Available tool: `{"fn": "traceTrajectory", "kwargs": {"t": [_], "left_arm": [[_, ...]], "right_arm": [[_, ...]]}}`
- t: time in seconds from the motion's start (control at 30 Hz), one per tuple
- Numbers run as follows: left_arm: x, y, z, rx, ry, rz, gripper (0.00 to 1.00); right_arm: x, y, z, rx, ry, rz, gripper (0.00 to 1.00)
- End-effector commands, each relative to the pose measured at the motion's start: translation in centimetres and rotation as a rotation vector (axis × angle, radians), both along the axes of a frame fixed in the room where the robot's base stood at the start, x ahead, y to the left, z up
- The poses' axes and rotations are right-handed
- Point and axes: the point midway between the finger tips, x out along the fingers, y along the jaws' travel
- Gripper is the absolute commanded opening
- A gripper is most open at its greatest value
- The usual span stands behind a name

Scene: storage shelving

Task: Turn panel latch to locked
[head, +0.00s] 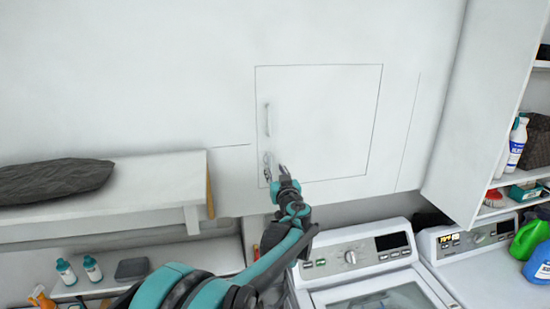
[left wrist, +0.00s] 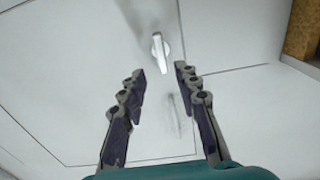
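A white square panel (head: 318,120) with a thin dark outline is set in the white wall. A vertical handle (head: 267,119) is near its left edge. Below the handle is a small metallic latch (head: 267,163), which shows in the left wrist view as a small silver lever on a plate (left wrist: 161,50). My left gripper (head: 275,170) is close to the panel's lower left, beside the latch. In the left wrist view its two fingers (left wrist: 160,78) are apart with nothing between them, and the latch lies beyond the tips. My right gripper is not in view.
A white shelf (head: 150,186) with a dark folded cloth (head: 50,180) is at the left. A washing machine (head: 350,258) stands below the panel. Shelving with bottles (head: 516,145) is at the right. The wall around the panel is clear.

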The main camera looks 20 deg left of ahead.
Motion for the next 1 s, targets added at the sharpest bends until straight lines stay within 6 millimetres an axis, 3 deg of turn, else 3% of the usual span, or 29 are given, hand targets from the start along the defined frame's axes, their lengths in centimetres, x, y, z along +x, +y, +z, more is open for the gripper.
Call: {"fn": "traceTrajectory", "kwargs": {"t": [0.3,0.67,0.8,1.0], "left_arm": [[3.8,3.0,0.2,0.0,0.001,0.001,0.32],[4.4,3.4,0.0,0.0,0.001,0.001,0.32],[4.4,3.4,0.0,0.0,0.001,0.001,0.0],[4.4,3.4,0.0,0.0,0.002,0.001,0.0]], "right_arm": [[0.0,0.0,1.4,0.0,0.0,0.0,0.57],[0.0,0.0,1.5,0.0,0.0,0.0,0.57],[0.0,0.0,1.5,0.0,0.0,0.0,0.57],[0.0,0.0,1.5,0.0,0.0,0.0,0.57]]}}
